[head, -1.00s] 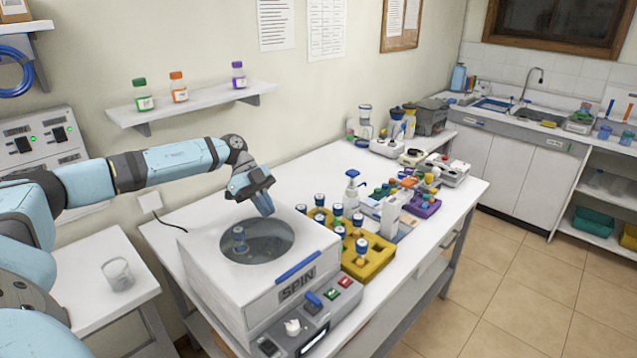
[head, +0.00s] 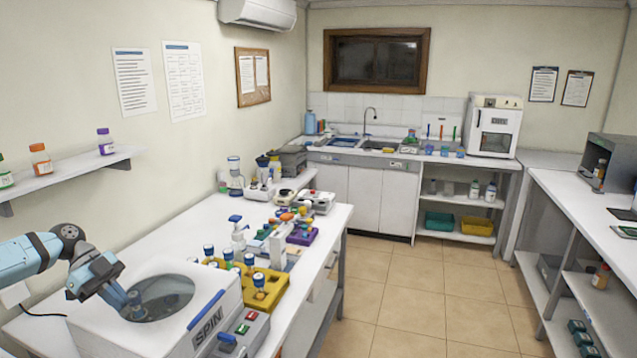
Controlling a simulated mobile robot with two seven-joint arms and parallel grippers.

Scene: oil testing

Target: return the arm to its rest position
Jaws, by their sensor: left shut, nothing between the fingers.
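My left arm comes in from the left edge, light blue with dark joints. My left gripper (head: 118,297) is shut and empty, pointing down over the round opening of the white centrifuge marked SPIN (head: 190,336). A blue-capped vial (head: 135,300) shows in the opening, just beside the fingertips; I cannot tell whether they touch. My right gripper is not in view.
A yellow rack (head: 268,292) with several blue-capped vials stands right of the centrifuge. A purple rack (head: 302,236) and other lab items crowd the table behind it. A wall shelf (head: 70,175) holds bottles above the arm. The tiled floor (head: 400,290) is clear.

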